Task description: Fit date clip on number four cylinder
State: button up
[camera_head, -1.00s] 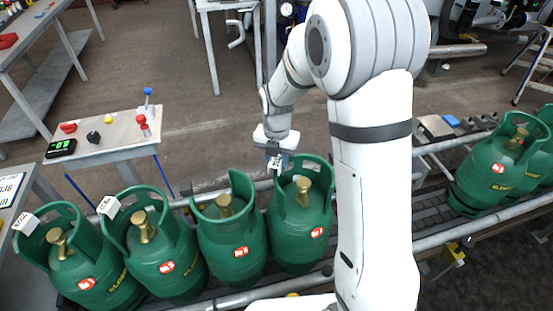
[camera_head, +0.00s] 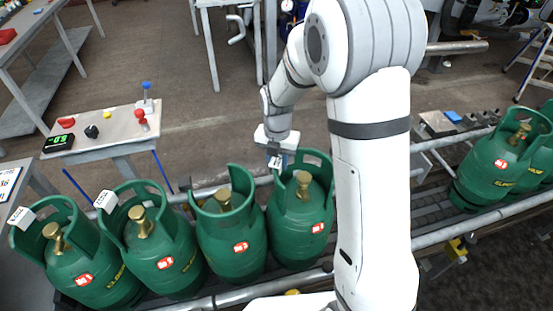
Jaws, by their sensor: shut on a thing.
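Several green gas cylinders stand in a row on the conveyor. The first (camera_head: 85,270) and second (camera_head: 160,258) from the left each carry a white clip on the collar, one clip (camera_head: 22,218) and another (camera_head: 106,201). The third (camera_head: 235,240) has a bare collar. The fourth from the left (camera_head: 300,230) stands below my gripper (camera_head: 277,159). My gripper is shut on a small white date clip (camera_head: 276,163) at the far-left rim of the fourth collar. I cannot tell whether the clip touches the rim. The number labels are too small to read.
More green cylinders (camera_head: 497,165) stand farther right on the conveyor. Metal rails (camera_head: 450,236) run along its sides. A small table (camera_head: 105,130) with a display and buttons stands behind at the left. The conveyor between the two groups is clear.

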jog(key=o, duration=1)
jog(key=shift+o, duration=0.2)
notch_tip(320, 180, up, 8)
jog(key=shift+f, duration=0.1)
